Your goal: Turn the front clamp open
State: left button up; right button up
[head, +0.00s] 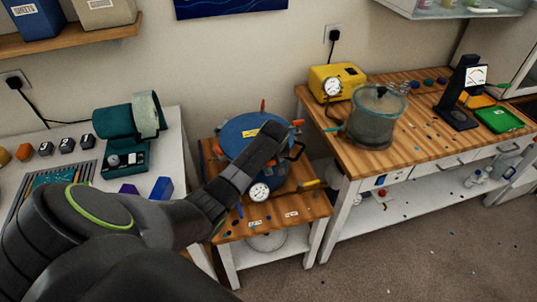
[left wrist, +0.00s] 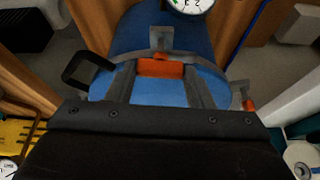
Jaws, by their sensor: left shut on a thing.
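The blue pressure pot (head: 238,128) stands on the small wooden table, with a round gauge (head: 260,192) on its front. Its lid has several orange-handled clamps around the rim. In the left wrist view the front clamp (left wrist: 160,67) shows as an orange handle near the gauge (left wrist: 190,5). The fingers of my left gripper (left wrist: 163,82) are on either side of that handle and shut on it. In the head view my left gripper (head: 262,152) is over the pot, and my arm hides the front clamp. My right gripper is in neither view.
A black pot handle (left wrist: 84,68) sticks out beside the gripper. Another orange-handled clamp (left wrist: 248,104) is at the rim. The right bench holds a yellow pump (head: 335,80) and a clear-walled chamber (head: 376,118). A teal machine (head: 115,125) stands on the left table.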

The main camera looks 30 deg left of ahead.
pick_arm(q)
jog(key=shift+w+r+n, duration=0.1)
jog(key=shift+n, duration=0.4)
jog(key=o, duration=1)
jog(key=v, duration=1.7)
jog(key=shift+d, duration=0.3)
